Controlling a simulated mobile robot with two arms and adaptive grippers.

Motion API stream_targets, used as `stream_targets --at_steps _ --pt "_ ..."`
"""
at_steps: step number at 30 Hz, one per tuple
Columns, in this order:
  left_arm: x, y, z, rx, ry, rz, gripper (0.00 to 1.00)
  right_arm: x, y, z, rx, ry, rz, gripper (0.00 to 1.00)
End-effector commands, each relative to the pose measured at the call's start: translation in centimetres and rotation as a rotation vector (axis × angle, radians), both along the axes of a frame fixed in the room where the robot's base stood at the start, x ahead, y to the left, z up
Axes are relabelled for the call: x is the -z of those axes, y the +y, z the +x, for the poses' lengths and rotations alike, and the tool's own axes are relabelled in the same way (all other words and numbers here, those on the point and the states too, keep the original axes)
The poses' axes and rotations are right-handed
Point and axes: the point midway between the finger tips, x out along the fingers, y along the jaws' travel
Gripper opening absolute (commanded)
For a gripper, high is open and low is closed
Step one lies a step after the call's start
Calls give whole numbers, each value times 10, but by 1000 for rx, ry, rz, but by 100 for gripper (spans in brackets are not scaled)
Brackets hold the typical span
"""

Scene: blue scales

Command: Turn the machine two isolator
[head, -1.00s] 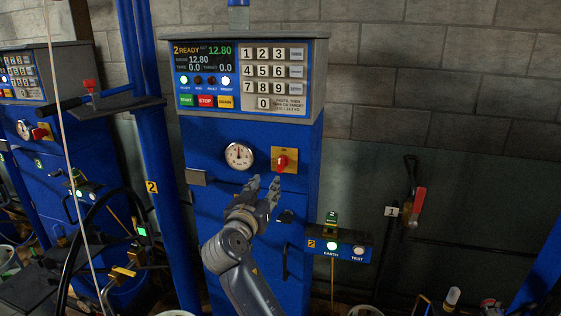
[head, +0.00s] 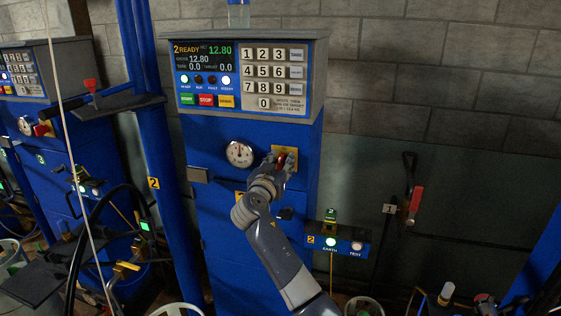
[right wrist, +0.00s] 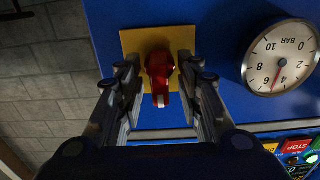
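Machine two is the blue cabinet (head: 215,225) in the middle of the head view, with "2 READY" on its screen. Its isolator is a red knob on a yellow plate (head: 291,153), right of the pressure gauge. In the right wrist view the red knob (right wrist: 160,72) has its white-marked end toward the bottom of the picture. My right gripper (head: 279,163) is at the isolator and partly hides it. In the right wrist view its fingers (right wrist: 160,80) are open, one on each side of the knob, with gaps showing between. My left gripper is not in view.
The round gauge (head: 239,154) sits close beside the isolator. The keypad panel (head: 274,72) with lit lamps is above. An earth/test box (head: 338,245) juts out at the lower right. Machine three (head: 55,170) and a blue post (head: 146,130) stand at the left.

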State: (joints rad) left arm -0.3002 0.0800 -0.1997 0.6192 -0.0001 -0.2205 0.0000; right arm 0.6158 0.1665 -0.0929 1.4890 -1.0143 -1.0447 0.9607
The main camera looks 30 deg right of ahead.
Motion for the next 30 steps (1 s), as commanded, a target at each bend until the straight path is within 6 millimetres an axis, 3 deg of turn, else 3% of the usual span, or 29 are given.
stream_targets --at_steps 5,9,20,30 --pt "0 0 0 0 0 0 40 0 0 0 0 0 0 31" --pt "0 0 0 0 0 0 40 0 0 0 0 0 0 0" --pt "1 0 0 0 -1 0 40 0 0 0 -1 12 -10 0" --pt "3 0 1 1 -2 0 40 0 1 1 -1 145 -125 0"
